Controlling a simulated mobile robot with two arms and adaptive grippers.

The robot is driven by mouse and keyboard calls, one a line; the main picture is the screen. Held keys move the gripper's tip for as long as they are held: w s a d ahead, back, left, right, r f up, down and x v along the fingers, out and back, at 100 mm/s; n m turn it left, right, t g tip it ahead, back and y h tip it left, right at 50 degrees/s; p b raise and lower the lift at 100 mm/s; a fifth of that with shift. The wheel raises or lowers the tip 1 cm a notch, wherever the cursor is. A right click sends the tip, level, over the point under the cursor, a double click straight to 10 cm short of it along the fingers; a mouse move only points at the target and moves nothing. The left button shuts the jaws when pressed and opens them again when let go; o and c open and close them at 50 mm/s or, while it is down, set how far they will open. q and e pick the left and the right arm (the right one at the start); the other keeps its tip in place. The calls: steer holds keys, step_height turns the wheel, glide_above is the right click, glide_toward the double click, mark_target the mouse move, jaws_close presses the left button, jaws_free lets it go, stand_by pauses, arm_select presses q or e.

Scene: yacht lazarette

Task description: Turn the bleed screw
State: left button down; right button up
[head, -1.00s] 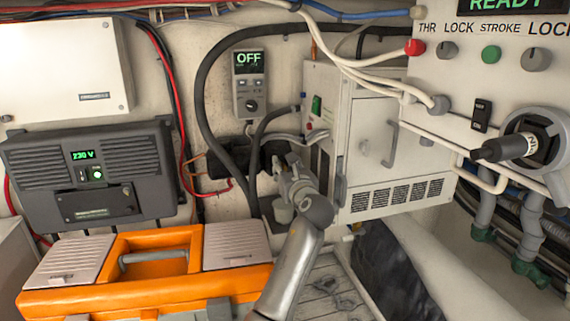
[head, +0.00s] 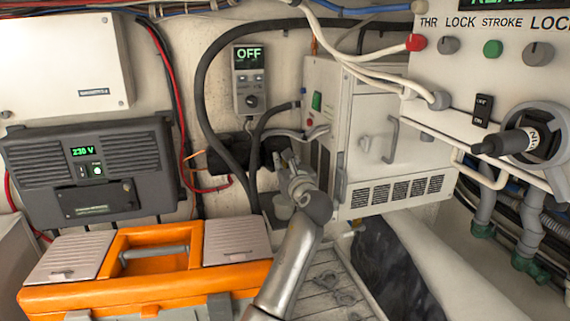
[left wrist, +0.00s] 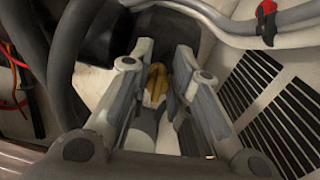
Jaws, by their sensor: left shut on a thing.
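The brass-coloured bleed screw (left wrist: 155,84) shows between the two fingers of my left gripper (left wrist: 162,62) in the left wrist view. The gripper is shut on it, and the fingers partly hide it. In the head view my left gripper (head: 285,160) reaches in beside the white cabinet's left side, in front of a dark unit on the back wall. The screw cannot be made out there. My right gripper is not in view.
Thick black hoses (head: 202,95) run down close to the gripper's left. The white vented cabinet (head: 398,140) stands close on its right. An orange toolbox (head: 150,285) sits at front left. A console with a black lever (head: 500,145) is at right.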

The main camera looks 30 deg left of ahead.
arm_select(q)
steer(key=n, duration=0.3)
steer(key=shift+s+a+f+b, duration=0.1)
steer(key=shift+s+b, duration=0.05)
steer(key=shift+b, duration=0.15)
steer(key=shift+w+f+n+b, duration=0.1)
steer(key=shift+f+n+b, duration=0.4)
steer(key=shift+n+b, duration=3.8)
steer(key=shift+w+f+n+b, duration=0.1)
steer(key=shift+f+n+b, duration=0.35)
steer(key=shift+n+b, duration=3.8)
steer(key=shift+f+n+b, duration=0.5)
steer(key=shift+n+b, duration=0.85)
steer(key=shift+n, duration=5.8)
steer(key=shift+d, duration=0.2)
steer(key=c, duration=1.6)
jaws_free()
steer(key=shift+r, duration=0.15)
